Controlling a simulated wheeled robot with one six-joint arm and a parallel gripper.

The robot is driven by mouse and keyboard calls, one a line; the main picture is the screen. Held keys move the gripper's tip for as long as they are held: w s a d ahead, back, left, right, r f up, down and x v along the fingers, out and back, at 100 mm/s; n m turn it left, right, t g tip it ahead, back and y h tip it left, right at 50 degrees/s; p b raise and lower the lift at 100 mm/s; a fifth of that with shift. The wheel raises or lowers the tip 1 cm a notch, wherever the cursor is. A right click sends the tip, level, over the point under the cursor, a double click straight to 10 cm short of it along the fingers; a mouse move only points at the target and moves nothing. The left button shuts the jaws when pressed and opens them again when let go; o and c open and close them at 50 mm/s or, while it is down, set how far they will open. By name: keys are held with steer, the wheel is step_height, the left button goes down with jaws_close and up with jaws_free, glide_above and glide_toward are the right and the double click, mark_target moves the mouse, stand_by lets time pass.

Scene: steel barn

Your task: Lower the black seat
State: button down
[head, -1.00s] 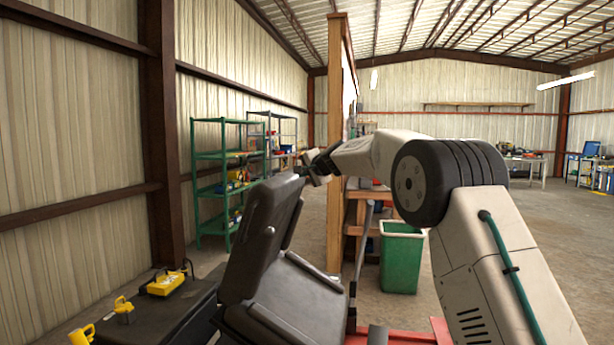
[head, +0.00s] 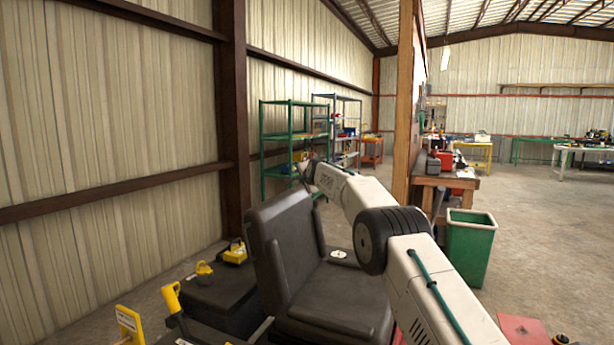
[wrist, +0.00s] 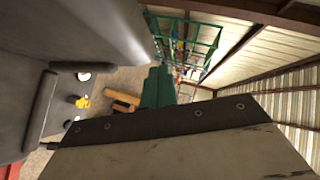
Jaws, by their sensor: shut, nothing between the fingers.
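The black seat has a flat cushion (head: 335,297) and a raised backrest (head: 280,240) that leans slightly back, in the middle of the head view. My gripper (head: 305,172) is small and partly hidden at the end of my arm, by the upper right edge of the backrest. It is shut and holds nothing. I cannot tell whether it touches the backrest. In the wrist view, dark grey seat-like surfaces (wrist: 25,105) fill the left side, close to the camera.
Dark boxes with yellow tools (head: 233,252) stand left of the seat, near the metal wall. Green shelving (head: 290,145) stands behind. A green bin (head: 470,250) and wooden bench (head: 445,185) are at the right. Open concrete floor lies further right.

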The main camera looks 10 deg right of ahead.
steer(key=shift+w+a+f, duration=0.1)
steer(key=shift+a, duration=0.25)
steer(key=shift+a, duration=0.1)
